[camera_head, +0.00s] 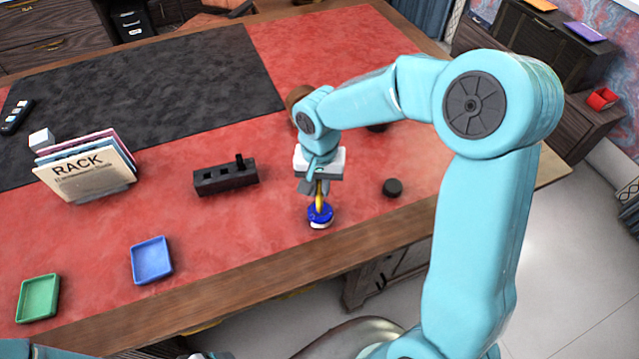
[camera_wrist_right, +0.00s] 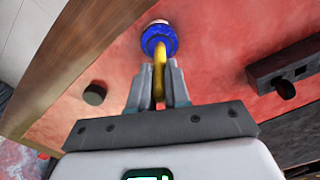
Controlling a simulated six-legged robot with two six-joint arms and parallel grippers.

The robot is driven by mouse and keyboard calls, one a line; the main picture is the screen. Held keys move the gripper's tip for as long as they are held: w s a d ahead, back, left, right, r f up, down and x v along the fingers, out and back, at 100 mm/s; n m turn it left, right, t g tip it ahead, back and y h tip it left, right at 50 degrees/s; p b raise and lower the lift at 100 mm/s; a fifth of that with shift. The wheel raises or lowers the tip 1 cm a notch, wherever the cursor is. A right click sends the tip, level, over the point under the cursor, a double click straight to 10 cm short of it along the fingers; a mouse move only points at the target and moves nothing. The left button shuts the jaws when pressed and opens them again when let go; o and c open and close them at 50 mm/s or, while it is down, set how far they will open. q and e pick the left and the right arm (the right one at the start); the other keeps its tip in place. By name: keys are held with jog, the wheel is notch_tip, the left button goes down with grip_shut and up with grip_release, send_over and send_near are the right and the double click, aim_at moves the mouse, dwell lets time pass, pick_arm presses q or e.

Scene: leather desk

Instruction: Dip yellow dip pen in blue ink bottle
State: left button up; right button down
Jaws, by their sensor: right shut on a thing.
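The yellow dip pen (camera_head: 319,193) is held upright in my right gripper (camera_head: 317,186), which is shut on it. In the right wrist view the yellow pen (camera_wrist_right: 159,68) runs between the two fingers of the right gripper (camera_wrist_right: 158,85) toward the bottle. The blue ink bottle (camera_head: 320,216) stands on the red desk top near the front edge, right below the gripper. It also shows in the wrist view (camera_wrist_right: 158,38). The pen's lower end meets the bottle's top and its tip is hidden, so I cannot tell how deep it is. My left gripper does not show clearly.
A black pen holder (camera_head: 226,179) with several holes and a dark pen stands left of the bottle. A small black cap (camera_head: 392,187) lies to the right. A blue tray (camera_head: 151,260), a green tray (camera_head: 38,297) and a rack (camera_head: 85,175) are at left.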

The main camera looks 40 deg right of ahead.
jog(key=shift+f+b, duration=0.65)
jog(key=shift+b, duration=0.05)
dwell(1.6)
jog(key=shift+r, duration=0.15)
jog(key=shift+r+p, duration=0.55)
jog(key=shift+r, duration=0.05)
notch_tip(320, 180, up, 6)
jog(key=p, duration=0.4)
jog(key=shift+f, duration=0.2)
